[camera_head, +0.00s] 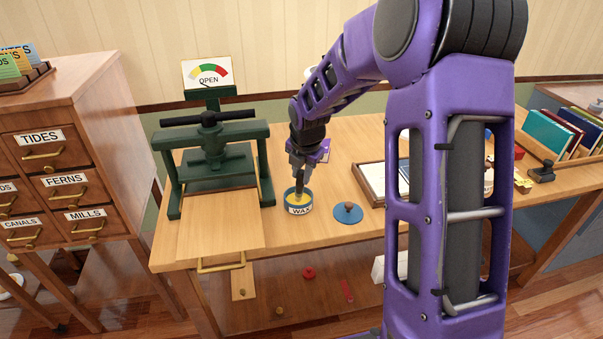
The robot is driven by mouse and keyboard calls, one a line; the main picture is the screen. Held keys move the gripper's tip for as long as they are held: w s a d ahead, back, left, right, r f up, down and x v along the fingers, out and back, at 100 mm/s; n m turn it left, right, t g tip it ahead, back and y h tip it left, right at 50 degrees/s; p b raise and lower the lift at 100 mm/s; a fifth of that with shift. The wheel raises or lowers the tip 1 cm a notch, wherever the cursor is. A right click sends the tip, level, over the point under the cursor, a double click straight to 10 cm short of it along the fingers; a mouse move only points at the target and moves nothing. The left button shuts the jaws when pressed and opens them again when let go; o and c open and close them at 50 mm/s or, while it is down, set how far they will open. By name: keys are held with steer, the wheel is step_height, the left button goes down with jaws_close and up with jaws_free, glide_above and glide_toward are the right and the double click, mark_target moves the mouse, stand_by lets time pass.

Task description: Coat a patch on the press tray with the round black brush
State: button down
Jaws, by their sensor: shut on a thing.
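My gripper (300,163) points down over the blue wax pot (299,210), which is labelled WAX and holds yellow wax. It is shut on the round black brush (299,184), a dark upright shape whose lower end is in or just above the wax; I cannot tell how deep. The press tray (217,230) is a flat pale wooden board with a brass handle at its front, pulled out from under the green press (212,155). It lies to the left of the pot. No coated patch can be made out on the tray from here.
A blue lid (348,213) with a knob lies right of the pot. A framed tray (373,182) is farther right, partly hidden by my arm. A dial sign reading OPEN (208,75) stands above the press. A drawer cabinet (70,160) stands at left.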

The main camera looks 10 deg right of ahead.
steer(key=shift+r+p, duration=2.95)
steer(key=shift+r, duration=0.55)
